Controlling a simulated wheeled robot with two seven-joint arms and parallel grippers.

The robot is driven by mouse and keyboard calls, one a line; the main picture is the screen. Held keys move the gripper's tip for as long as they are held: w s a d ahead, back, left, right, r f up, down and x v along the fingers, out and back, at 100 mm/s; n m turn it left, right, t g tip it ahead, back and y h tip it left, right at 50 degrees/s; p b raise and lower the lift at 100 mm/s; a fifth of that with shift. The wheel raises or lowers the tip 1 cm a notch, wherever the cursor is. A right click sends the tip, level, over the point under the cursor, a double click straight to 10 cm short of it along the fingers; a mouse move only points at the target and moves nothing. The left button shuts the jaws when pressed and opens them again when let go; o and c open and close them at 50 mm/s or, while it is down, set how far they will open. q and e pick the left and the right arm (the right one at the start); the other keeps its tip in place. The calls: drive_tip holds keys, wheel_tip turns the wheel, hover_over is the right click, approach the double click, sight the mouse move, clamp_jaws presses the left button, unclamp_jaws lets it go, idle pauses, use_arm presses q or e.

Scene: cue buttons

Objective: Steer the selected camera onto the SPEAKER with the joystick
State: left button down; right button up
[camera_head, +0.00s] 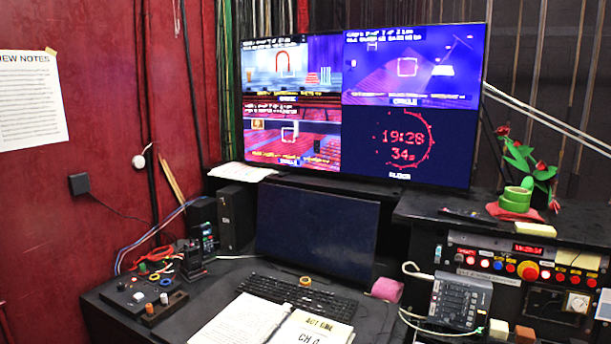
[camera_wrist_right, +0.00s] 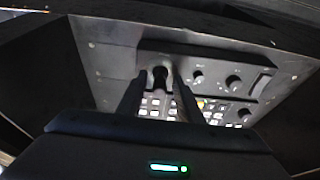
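The large wall monitor (camera_head: 405,115) in the head view shows three camera pictures and a clock. Each camera picture carries a pale frame marker; the small captions are too blurred to read surely, so I cannot tell which picture is selected. In the right wrist view, a dark joystick (camera_wrist_right: 160,78) stands on a panel of knobs and buttons. My right gripper (camera_wrist_right: 160,84) has its two fingers apart, one on either side of the joystick. Small gaps seem to show beside the stick; contact cannot be made out. Neither gripper shows in the head view.
The joystick's panel (camera_wrist_right: 215,75) has several knobs and small keys close to the fingers. In the head view, a dark screen (camera_head: 316,232), a keyboard (camera_head: 297,297) and an open book (camera_head: 240,322) crowd the desk. A button panel (camera_head: 515,265) stands at right.

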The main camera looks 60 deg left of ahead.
drive_tip(key=shift+w+a, duration=0.1)
idle(0.7)
drive_tip(key=c, duration=0.6)
